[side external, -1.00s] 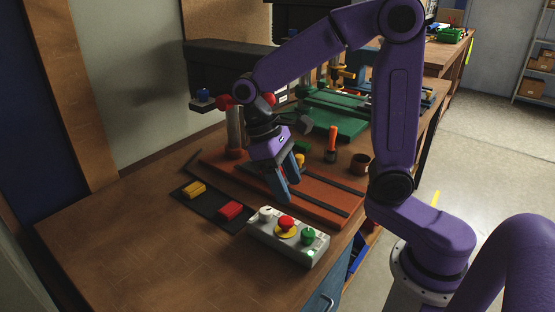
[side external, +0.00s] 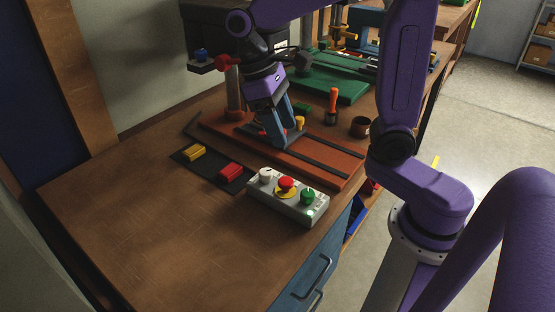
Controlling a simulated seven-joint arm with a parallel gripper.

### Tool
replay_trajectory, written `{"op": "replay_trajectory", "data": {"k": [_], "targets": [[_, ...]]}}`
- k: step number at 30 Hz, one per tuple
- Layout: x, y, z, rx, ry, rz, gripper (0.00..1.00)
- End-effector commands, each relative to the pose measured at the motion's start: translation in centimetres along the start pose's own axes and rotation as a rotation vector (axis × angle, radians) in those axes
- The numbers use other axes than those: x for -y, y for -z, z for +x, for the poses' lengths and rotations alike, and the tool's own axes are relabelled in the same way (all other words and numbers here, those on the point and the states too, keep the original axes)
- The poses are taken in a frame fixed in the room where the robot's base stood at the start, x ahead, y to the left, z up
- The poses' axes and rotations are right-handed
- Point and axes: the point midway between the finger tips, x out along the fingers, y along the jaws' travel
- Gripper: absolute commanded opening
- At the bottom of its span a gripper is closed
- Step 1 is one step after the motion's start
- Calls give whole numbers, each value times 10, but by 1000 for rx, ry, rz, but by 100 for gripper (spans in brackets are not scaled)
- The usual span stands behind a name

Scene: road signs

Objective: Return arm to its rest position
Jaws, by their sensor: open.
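My gripper (side external: 285,138) has a purple body and blue fingers. It points down over the rust-red base board (side external: 330,165) of the drill-like stand. The fingers are apart, with nothing clearly held between them. I cannot tell whether the fingertips touch the board.
A grey control box (side external: 315,207) with white, red and green buttons stands in front. A dark tray (side external: 210,170) holds a yellow block (side external: 195,152) and a red block (side external: 231,171). An orange-handled tool (side external: 333,102) and brown cup (side external: 360,127) stand behind. The bench's front left is clear.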

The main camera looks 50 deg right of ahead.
Motion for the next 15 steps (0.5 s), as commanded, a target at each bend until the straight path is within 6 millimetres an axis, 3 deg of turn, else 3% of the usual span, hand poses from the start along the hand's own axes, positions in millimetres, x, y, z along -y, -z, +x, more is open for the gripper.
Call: {"op": "replay_trajectory", "data": {"k": [15], "targets": [[17,-56,59,-198,-91,-385,60]]}}
